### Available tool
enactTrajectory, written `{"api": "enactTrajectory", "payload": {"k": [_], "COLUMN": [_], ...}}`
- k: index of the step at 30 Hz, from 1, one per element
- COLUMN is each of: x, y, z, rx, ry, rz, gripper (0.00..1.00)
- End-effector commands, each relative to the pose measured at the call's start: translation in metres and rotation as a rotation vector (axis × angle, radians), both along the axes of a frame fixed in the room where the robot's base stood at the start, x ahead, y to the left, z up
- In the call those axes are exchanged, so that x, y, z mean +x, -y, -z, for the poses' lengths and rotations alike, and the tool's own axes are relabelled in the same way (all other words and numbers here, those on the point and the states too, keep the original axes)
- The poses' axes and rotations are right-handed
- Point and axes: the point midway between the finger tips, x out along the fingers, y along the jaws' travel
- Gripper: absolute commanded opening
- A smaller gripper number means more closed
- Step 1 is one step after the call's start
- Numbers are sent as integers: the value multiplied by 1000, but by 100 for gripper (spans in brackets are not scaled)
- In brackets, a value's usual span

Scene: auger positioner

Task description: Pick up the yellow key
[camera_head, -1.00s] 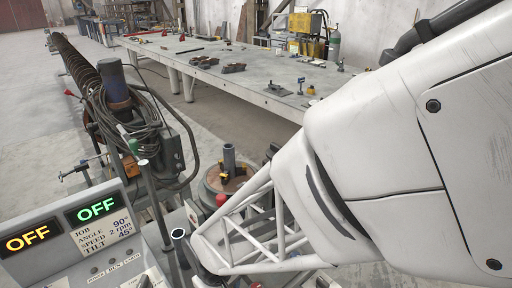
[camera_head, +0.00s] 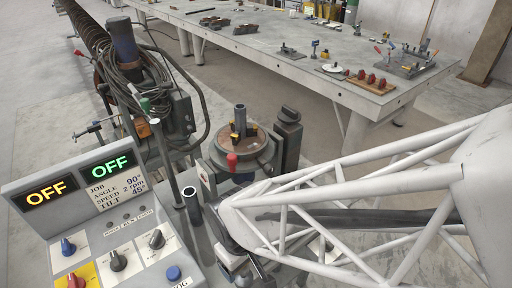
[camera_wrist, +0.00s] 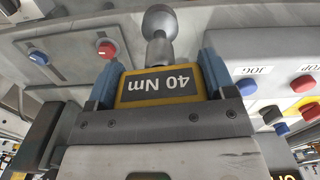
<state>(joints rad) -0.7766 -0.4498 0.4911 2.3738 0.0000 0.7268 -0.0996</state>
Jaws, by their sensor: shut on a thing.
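The yellow key (camera_wrist: 160,86) shows in the wrist view as a yellow-edged block with a dark "40 Nm" label, upside down in the picture. A grey metal shaft with a rounded knob (camera_wrist: 159,22) extends from it toward the top of the picture. My gripper (camera_wrist: 160,78) is shut on the block, with one blue fingertip on each side. In the head view my gripper (camera_head: 244,268) is low in the middle, just right of the control panel, partly cut off by the frame. I cannot make out the key there.
The control panel (camera_head: 118,222) with knobs and two "OFF" displays stands at left. A round positioner table (camera_head: 243,153) with an upright tube is just beyond my gripper. Cables and a motor (camera_head: 122,45) stand behind. A long workbench (camera_head: 270,40) holds tools.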

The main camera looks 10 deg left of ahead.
Motion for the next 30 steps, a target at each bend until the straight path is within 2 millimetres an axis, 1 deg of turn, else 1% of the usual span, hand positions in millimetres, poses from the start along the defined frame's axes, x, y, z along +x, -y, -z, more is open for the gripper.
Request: {"api": "enactTrajectory", "payload": {"k": [9, 15, 22, 30], "x": [-34, -51, -64, -70], "y": [31, 47, 59, 64], "z": [-5, -7, -9, -9], "rx": [2, 2, 2, 1], "ry": [2, 1, 1, 1], "rz": [0, 0, 0, 0], "gripper": [48, 48, 48, 48]}}
